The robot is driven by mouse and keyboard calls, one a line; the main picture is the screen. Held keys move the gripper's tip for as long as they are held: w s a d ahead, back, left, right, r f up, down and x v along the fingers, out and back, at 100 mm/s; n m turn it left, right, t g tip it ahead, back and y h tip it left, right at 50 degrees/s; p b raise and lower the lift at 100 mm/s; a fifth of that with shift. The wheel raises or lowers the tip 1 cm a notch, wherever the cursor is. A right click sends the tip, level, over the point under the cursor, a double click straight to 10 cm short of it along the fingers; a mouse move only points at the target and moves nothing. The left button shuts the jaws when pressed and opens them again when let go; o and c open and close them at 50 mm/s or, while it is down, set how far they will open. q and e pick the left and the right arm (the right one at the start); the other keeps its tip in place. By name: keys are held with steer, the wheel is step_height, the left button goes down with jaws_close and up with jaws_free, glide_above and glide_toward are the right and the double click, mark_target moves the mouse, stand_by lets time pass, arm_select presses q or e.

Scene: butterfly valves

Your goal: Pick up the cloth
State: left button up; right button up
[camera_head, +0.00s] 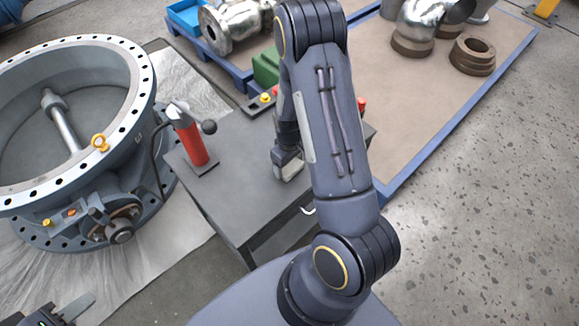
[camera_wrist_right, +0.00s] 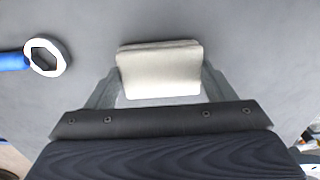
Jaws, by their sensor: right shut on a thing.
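The cloth (camera_wrist_right: 160,72) is a pale, folded, cream-grey pad in the right wrist view. It sits between the two fingers of my right gripper (camera_wrist_right: 158,88), which is shut on it. In the head view my right gripper (camera_head: 289,168) points down at the grey table, with a pale bit of the cloth (camera_head: 292,172) at its tips. I cannot tell whether the cloth touches the tabletop. My left gripper (camera_head: 72,308) shows only in part at the bottom left corner, far from the cloth, and its opening is unclear.
The grey table (camera_head: 235,190) also bears a red tool (camera_head: 192,140) on a stand. A blue-handled ring wrench (camera_wrist_right: 42,58) lies beside the cloth. A large flanged valve (camera_head: 135,110) stands at left. Pallets with metal pipe parts (camera_head: 235,25) are behind.

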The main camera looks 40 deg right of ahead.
mark_target(290, 165)
step_height(290, 165, up, 10)
stand_by(0.6)
